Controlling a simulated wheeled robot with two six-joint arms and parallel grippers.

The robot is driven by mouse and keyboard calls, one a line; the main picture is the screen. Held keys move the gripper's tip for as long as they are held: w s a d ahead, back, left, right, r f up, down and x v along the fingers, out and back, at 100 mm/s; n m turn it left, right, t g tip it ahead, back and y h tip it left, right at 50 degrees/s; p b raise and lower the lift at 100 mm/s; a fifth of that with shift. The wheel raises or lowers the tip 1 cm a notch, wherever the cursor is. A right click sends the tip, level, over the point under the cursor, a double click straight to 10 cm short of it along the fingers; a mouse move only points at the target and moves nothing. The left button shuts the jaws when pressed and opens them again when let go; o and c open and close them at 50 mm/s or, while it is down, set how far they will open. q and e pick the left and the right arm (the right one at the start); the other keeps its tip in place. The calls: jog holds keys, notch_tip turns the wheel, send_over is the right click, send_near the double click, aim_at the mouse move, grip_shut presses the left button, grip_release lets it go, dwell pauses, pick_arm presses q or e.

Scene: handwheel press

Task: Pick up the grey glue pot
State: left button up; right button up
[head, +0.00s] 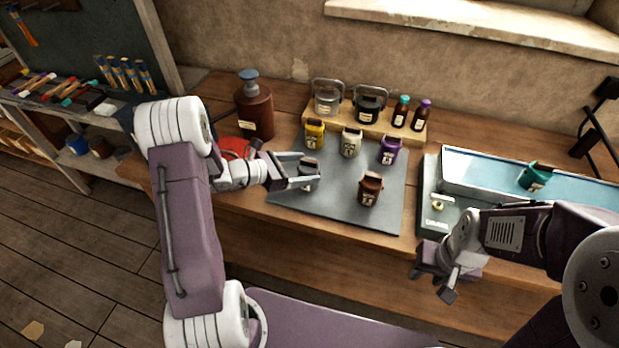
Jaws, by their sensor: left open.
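A grey pot with a wire handle and a pale label (327,103) stands upright in the wooden rack at the back, left of a black one. A small dark-grey labelled pot (308,168) stands on the grey mat at its left side. My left gripper (309,172) is open, with its fingers reaching in from the left around this small pot and partly hiding it. I cannot tell whether they touch it. My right gripper (437,281) is open and empty in front of the table edge, low on the right.
Yellow (314,133), white (351,142), purple (389,150) and brown (370,188) pots stand on the mat (340,208). A black handled pot (369,104) and two small bottles share the rack (345,121). A brown pump bottle (254,108) stands left; a blue-lined tray (475,166) lies right.

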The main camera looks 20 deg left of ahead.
aim_at(317, 167)
pick_arm(q)
jog(key=x, duration=0.4)
jog(key=shift+s+d+r, duration=0.1)
jog(key=shift+d, duration=0.15)
jog(key=shift+w+d, duration=0.2)
jog(key=shift+w, duration=0.1)
jog(key=shift+s, duration=0.1)
grip_shut()
jog(key=shift+a, duration=0.1)
jog(key=r, duration=0.4)
jog(key=shift+s+d+r, duration=0.1)
jog(key=shift+d+r, duration=0.1)
jog(key=shift+d, duration=0.15)
jog(key=s+d+r, duration=0.6)
jog(key=d, duration=0.3)
jog(key=shift+d+r, duration=0.15)
jog(key=shift+r, duration=0.1)
